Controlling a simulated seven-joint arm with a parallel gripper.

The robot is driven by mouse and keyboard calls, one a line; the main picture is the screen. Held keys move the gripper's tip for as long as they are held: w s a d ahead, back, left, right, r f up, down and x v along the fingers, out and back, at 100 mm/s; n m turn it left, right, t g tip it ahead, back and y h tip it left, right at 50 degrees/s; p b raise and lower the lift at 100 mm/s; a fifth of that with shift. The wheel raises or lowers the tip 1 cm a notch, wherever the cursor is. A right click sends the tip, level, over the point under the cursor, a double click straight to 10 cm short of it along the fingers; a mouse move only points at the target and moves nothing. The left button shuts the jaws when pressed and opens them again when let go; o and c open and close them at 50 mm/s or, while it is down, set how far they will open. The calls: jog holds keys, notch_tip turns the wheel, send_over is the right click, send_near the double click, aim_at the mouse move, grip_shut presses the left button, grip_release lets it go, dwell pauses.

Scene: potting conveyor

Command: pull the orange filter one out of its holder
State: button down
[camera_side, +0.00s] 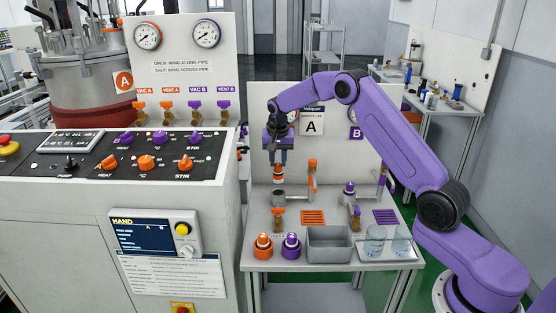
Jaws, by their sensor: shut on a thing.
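My gripper (279,163) points down over the left part of the small work table. It is shut on the small orange filter one (279,173), which has dark parts; its label is too small to read. The filter hangs upright above a grey cup-shaped holder (279,196), and a gap shows between them. An orange-handled valve (278,214) is below the holder.
Filters marked 2, orange (263,245) and purple (291,246), stand at the front left. A grey bin (329,251) is beside them, then glass beakers (374,240). A purple filter (349,188) and an orange-topped post (312,180) stand to the right.

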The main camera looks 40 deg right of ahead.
aim_at(278, 165)
jog(key=shift+r, duration=3.45)
